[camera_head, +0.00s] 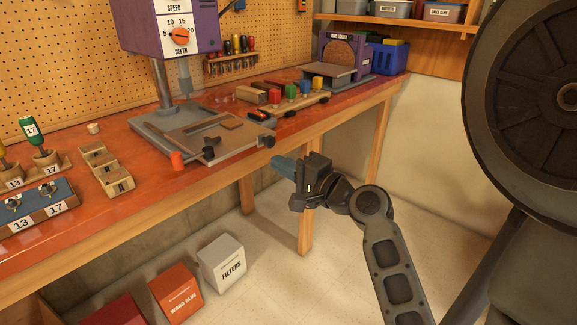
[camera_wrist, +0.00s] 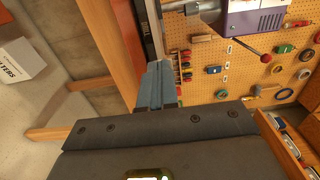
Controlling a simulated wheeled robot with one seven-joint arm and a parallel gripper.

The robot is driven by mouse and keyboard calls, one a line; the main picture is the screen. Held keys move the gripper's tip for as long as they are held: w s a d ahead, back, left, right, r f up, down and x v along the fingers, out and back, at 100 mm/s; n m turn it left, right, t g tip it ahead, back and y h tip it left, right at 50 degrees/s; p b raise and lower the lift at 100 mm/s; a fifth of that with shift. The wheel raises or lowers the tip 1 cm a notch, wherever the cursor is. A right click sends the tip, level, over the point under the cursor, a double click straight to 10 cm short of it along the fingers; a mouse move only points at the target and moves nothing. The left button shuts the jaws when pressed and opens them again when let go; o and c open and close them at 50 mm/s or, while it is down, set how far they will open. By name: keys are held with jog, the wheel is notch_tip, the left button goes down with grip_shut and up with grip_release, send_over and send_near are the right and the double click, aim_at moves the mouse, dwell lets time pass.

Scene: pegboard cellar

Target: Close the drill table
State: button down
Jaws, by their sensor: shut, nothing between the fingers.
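The drill press has a purple head (camera_head: 170,28) over a grey base on the bench. The drill table (camera_head: 200,138), a flat grey-tan plate with a slot, sits in front of its column and reaches to the bench's front edge.
The orange-topped bench (camera_head: 62,225) runs along the pegboard wall. Coloured pegs on a wooden rack (camera_head: 290,105) and a purple sander (camera_head: 345,58) stand right of the drill. Numbered wooden holders are at left. Boxes, including a white one (camera_head: 222,263), stand below.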

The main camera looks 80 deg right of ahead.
jog(key=p, duration=0.2)
send_near(221, 134)
jog(key=v, duration=0.2)
jog(key=shift+s, duration=0.45)
jog(key=x, duration=1.3)
jog(key=shift+a+p, duration=0.15)
jog(key=shift+p, duration=0.25)
jog(key=shift+w, duration=0.3)
jog(key=shift+r, duration=0.15)
jog(key=shift+w, duration=0.1)
